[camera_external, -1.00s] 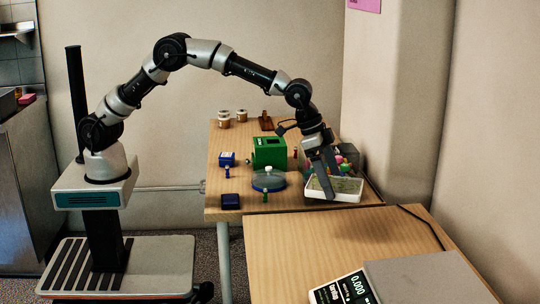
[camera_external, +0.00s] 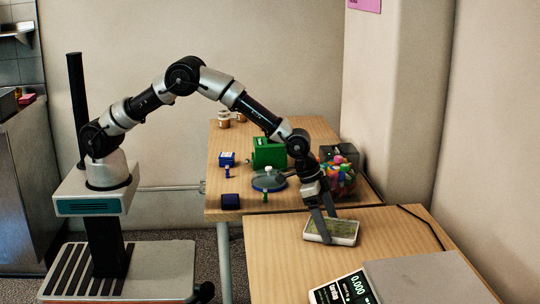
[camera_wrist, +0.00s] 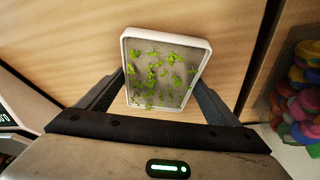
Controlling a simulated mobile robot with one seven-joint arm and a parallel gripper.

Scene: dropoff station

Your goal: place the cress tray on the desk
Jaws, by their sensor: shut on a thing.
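The cress tray (camera_external: 341,231) is a shallow white tray with grey bedding and scattered green sprouts. My gripper (camera_external: 322,222) is shut on it, with dark fingers at its sides. In the wrist view the cress tray (camera_wrist: 160,72) sits between the two fingertips of my gripper (camera_wrist: 158,88). The desk (camera_external: 285,250) is the light wood surface in front, and the tray is over its back part. I cannot tell whether the tray's underside touches the desk.
The desk's left part is clear.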

